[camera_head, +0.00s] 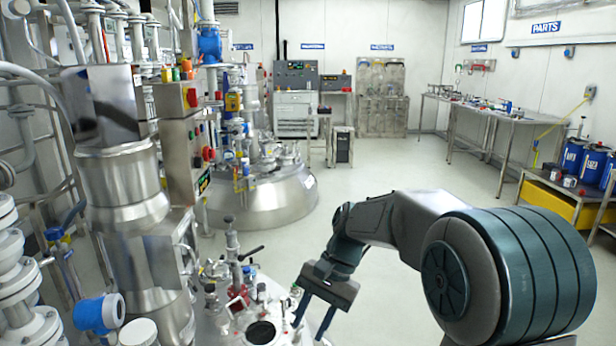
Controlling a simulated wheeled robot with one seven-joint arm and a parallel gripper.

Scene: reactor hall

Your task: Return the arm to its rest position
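My arm comes in from the lower right and bends down to the left. My gripper (315,322) hangs at the lower middle, fingers pointing down and spread apart. I see nothing between the fingers. It is just right of the round dark-centred port (260,333) on the steel vessel top in the foreground. The lower ends of the fingers are close to the picture's bottom edge, and I cannot tell whether they touch anything.
Valves and fittings (233,262) stand on the vessel top left of my gripper. Steel columns and pipes (122,190) fill the left side. A large domed vessel (262,196) stands behind. Open floor (400,170) lies beyond my arm. Benches (482,112) line the right wall.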

